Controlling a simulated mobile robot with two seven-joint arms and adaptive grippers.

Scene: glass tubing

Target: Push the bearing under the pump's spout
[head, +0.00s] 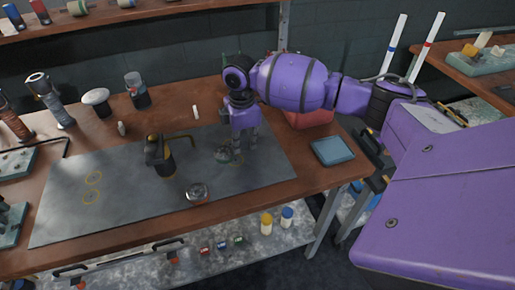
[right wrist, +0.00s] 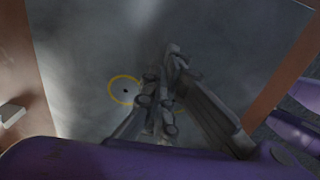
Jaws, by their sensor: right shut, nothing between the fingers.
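The pump (head: 160,158) is a dark upright body on the grey mat. Its thin brass spout (head: 182,137) reaches out to the right. A small round metal piece with a darker middle, which looks like the bearing (head: 197,191), lies near the mat's front edge, nearer to me than the spout. My right gripper (head: 236,152) points down over the right part of the mat, right of the spout and apart from the bearing. In the right wrist view its fingers (right wrist: 176,58) are shut and empty. My left gripper is not in view.
Yellow rings (head: 92,178) mark the mat's left part; a yellow ring (right wrist: 125,90) also shows in the right wrist view. A blue-grey tray (head: 332,150) lies at the table's right. Bottles and a jar (head: 137,92) stand behind the mat. The mat's front right is clear.

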